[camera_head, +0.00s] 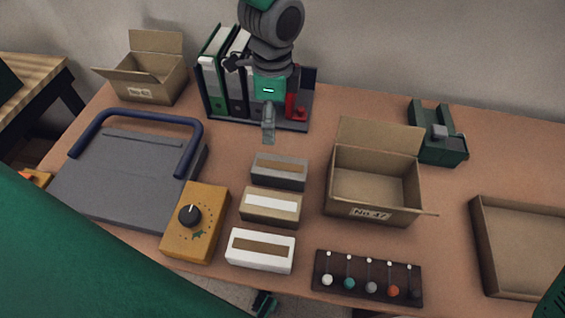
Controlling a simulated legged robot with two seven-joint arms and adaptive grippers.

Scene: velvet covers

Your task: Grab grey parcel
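The grey parcel (279,181) is a small dark grey box with a brown strip on top. It lies flat on the brown table, farthest back in a column of three parcels. An arm that I take to be my left one hangs from the top edge, and its gripper (268,135) points down. In the picture the fingertips are just above the parcel, with a visible gap. The fingers are seen edge-on as one narrow grey shape, so their opening is hidden. I see no right gripper.
A tan parcel (270,216) and a white parcel (260,262) lie in front. An open carton (372,213) stands right, an orange dial box (180,247) left. Behind are binders (213,100); a lever panel (368,296) and a shallow tray (483,240) are right.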

